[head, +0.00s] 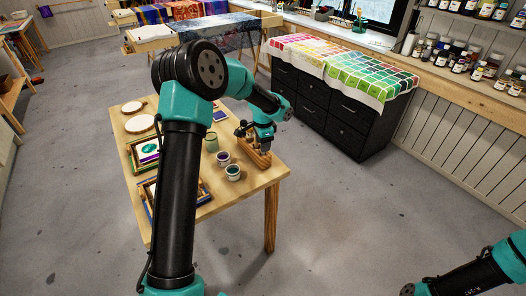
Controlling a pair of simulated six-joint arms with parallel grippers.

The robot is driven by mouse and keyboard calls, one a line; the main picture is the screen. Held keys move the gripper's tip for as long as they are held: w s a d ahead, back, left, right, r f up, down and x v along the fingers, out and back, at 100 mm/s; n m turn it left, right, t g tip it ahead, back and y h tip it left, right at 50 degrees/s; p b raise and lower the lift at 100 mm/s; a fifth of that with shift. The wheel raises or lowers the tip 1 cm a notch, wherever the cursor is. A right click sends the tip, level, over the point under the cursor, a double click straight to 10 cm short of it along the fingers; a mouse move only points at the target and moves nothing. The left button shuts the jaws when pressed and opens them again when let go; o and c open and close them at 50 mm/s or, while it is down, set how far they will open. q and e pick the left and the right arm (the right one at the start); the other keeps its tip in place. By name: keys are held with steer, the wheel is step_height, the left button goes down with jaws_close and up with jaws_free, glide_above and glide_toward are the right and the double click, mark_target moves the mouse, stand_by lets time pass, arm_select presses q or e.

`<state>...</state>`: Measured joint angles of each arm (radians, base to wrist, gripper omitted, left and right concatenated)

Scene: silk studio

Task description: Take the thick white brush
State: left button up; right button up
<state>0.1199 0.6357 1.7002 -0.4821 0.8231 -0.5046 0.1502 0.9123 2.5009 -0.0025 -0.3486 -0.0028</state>
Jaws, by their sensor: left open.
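My left gripper (262,149) is open and points down over the right edge of the wooden table. A small wooden block or rack (255,160) lies right under its fingers. I cannot make out the thick white brush; it may be hidden by the gripper or too small to tell. Whether the fingers touch the rack is unclear. Only links of my right arm show at the bottom right; its gripper is out of view.
Near the gripper on the table (262,180) stand a purple paint jar (223,159), a teal paint jar (233,173) and a green cup (211,142). Round hoops (139,124) and framed pieces lie to the left. A dark drawer cabinet (335,121) stands behind right.

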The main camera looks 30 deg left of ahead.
arm_select(q)
steer(key=shift+f, duration=1.6)
steer(key=c, duration=0.8)
steer(key=shift+c, duration=0.2)
steer(key=shift+r, duration=0.15)
step_height(320, 180, up, 10)
steer(key=shift+f, duration=0.1)
